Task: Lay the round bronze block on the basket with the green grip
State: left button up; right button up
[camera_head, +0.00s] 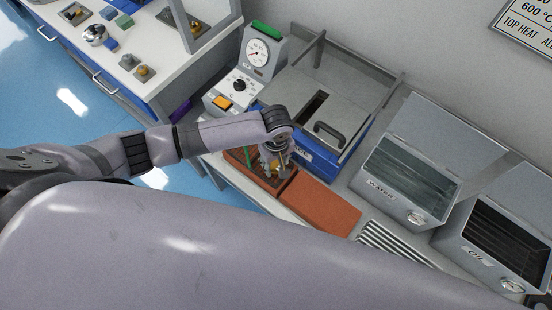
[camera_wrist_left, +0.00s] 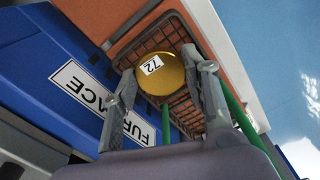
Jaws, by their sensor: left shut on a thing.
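The round bronze block (camera_wrist_left: 167,84) carries a white label reading 72 in the left wrist view. It sits between the two fingers of my left gripper (camera_wrist_left: 165,82), which is shut on it. The dark mesh basket (camera_wrist_left: 158,40) lies just beyond the block. Green rods of its grip (camera_wrist_left: 235,112) show beside the right finger. In the head view my left gripper (camera_head: 275,169) is over the basket, whose green grip (camera_head: 248,155) stands at its left. Whether the block touches the mesh I cannot tell. My right gripper is not in view.
The blue furnace (camera_head: 318,160) with a grey handled top stands right behind the gripper. An orange-brown slab (camera_head: 322,205) lies to the right. Open water (camera_head: 405,175) and oil (camera_head: 500,235) tanks stand farther right. A dial tester (camera_head: 256,55) is at the back.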

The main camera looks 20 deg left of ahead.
aim_at(276, 165)
pick_arm(q)
jog(key=shift+f, duration=0.25)
jog(key=o, duration=1.5)
jog(key=shift+c, duration=0.2)
notch_tip(276, 165, up, 12)
